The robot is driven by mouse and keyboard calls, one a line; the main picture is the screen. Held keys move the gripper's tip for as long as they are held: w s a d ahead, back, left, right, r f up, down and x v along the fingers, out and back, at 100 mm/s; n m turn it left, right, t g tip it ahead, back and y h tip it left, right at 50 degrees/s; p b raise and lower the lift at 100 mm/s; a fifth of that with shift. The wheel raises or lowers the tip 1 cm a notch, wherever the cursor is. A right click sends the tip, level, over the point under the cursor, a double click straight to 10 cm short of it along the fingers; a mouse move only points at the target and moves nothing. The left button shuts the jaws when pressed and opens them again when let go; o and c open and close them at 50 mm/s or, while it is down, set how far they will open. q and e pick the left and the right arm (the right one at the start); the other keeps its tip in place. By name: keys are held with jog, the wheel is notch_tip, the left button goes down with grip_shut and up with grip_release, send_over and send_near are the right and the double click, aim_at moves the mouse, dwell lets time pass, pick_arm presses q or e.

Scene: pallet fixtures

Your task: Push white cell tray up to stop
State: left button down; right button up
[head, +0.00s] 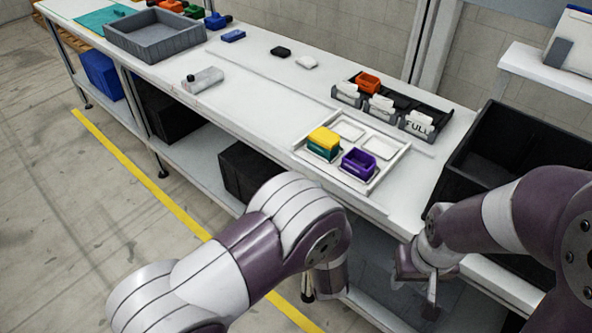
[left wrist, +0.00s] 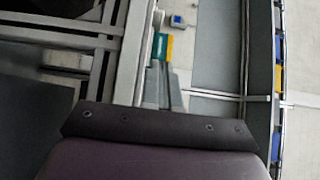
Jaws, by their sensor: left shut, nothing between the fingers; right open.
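The white cell tray (head: 384,179) lies on the white bench in the head view. Its near left cell holds a yellow bin (head: 323,137) on a green one (head: 321,151), and its near right cell holds a purple bin (head: 358,163). Its two far cells look empty. I cannot make out a distinct stop. My left gripper is hidden in the head view behind its own arm; in the left wrist view the left gripper (left wrist: 164,85) is shut and empty, pointing toward a teal and yellow patch. My right gripper (head: 415,287) is open and empty, low in front of the bench edge.
Behind the tray stands a black rack (head: 440,117) with white cards, one reading "FULL", and an orange bin (head: 368,83). A large black crate (head: 505,135) is at right. The bench between bottle and tray is clear.

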aim_at(311, 167)
pick_arm(q)
jog(key=w, duration=0.3)
jog(key=w+a, duration=0.1)
jog(key=w, duration=0.6)
jog(key=shift+a, duration=0.3)
jog(key=w+a, duration=0.1)
jog(key=a, duration=0.1)
jog(key=shift+w+a, duration=0.35)
jog(key=shift+w, duration=0.05)
jog(key=shift+w+a, duration=0.15)
jog(key=shift+a, duration=0.05)
